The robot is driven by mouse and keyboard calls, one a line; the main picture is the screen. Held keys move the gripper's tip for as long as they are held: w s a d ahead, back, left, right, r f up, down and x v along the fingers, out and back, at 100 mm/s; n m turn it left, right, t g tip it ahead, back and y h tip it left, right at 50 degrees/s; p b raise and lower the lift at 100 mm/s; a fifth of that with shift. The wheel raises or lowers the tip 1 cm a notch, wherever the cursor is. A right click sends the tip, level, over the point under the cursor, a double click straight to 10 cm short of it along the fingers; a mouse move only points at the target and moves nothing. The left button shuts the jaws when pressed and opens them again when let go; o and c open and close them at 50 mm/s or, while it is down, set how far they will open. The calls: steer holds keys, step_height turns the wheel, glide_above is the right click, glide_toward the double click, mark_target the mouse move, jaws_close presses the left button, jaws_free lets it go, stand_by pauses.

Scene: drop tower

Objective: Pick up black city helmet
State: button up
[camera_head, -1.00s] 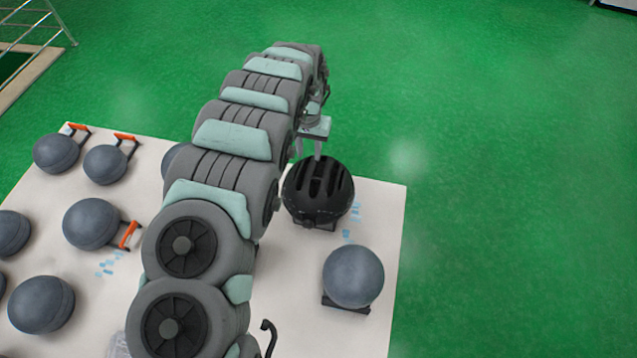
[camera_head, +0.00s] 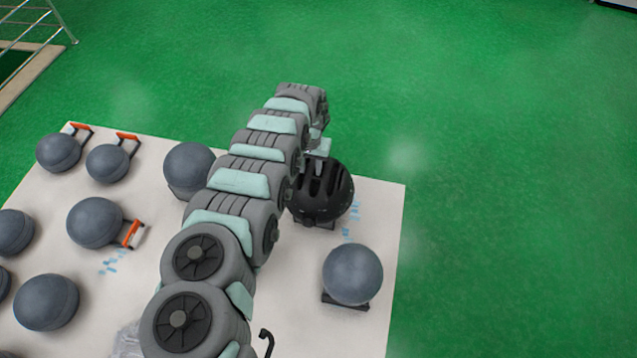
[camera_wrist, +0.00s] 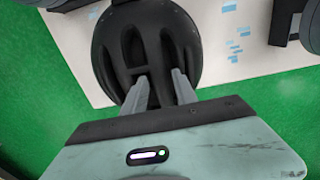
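The black city helmet (camera_head: 328,198) with long vents sits upright on a dark stand near the right side of the white table. My gripper (camera_head: 318,158) is low over the helmet's far side in the head view, partly hidden by my arm. In the wrist view, the two fingers of my gripper (camera_wrist: 160,77) are apart and point at the vents and ribs of the helmet (camera_wrist: 165,32). A rib shows between the fingertips. I cannot tell whether the fingers touch the helmet. The helmet still rests in its place on the stand.
A grey ball-shaped headform (camera_head: 353,273) stands in front of the helmet on the white table (camera_head: 300,300). Several more headforms, some with orange-handled parts (camera_head: 132,233), stand at the left. Green floor (camera_head: 500,200) is clear on the right.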

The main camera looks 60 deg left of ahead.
jaws_close()
stand_by(0.3)
stand_by(1.1)
